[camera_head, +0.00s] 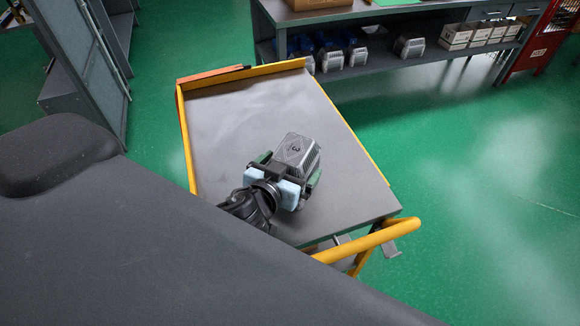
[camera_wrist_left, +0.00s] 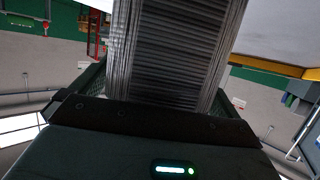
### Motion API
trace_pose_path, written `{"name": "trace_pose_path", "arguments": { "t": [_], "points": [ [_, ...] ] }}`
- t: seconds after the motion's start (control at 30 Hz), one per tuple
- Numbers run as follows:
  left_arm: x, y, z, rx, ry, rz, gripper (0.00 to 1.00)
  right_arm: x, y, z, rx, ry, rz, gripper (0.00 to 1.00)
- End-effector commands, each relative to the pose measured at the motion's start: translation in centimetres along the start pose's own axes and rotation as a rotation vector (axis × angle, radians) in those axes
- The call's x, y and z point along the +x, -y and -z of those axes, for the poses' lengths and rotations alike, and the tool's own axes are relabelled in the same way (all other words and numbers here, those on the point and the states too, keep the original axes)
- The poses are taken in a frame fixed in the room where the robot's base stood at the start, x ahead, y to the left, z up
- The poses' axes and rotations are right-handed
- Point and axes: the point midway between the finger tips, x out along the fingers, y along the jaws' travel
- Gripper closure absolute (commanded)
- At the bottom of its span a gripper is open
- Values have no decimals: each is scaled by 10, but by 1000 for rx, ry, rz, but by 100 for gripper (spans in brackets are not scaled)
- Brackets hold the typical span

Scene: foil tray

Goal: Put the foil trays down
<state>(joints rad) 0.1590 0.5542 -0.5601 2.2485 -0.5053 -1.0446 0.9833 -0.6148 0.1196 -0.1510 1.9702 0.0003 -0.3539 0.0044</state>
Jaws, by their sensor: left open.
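A stack of silver foil trays (camera_head: 298,152) is over the middle right of the grey cart top (camera_head: 225,115). Its ridged side fills the upper middle of the left wrist view (camera_wrist_left: 175,50). My left gripper (camera_head: 289,167) is open, with one finger on each side of the stack. In the wrist view, its fingers (camera_wrist_left: 158,95) show at both sides of the stack. The stack's underside is hidden, so I cannot tell whether it rests on the cart. My right gripper is not in view.
The cart has a yellow frame and a yellow handle (camera_head: 368,241) at the near right. The cart top is bare behind and left of the stack. A grey workbench (camera_head: 400,12) with more foil trays (camera_head: 357,56) and boxes stands beyond. A grey cabinet (camera_head: 85,50) stands at left.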

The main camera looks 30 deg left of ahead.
Motion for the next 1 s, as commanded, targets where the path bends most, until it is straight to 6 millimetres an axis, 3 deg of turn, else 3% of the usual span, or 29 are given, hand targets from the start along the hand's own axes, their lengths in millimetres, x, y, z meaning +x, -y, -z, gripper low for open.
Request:
{"name": "trace_pose_path", "arguments": {
  "t": [0.43,1.0],
  "points": [
    [-62,-1,-4,-2,9,-1,0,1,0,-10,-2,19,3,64],
    [-69,0,-3,0,8,-1,0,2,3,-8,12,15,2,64]
  ]
}}
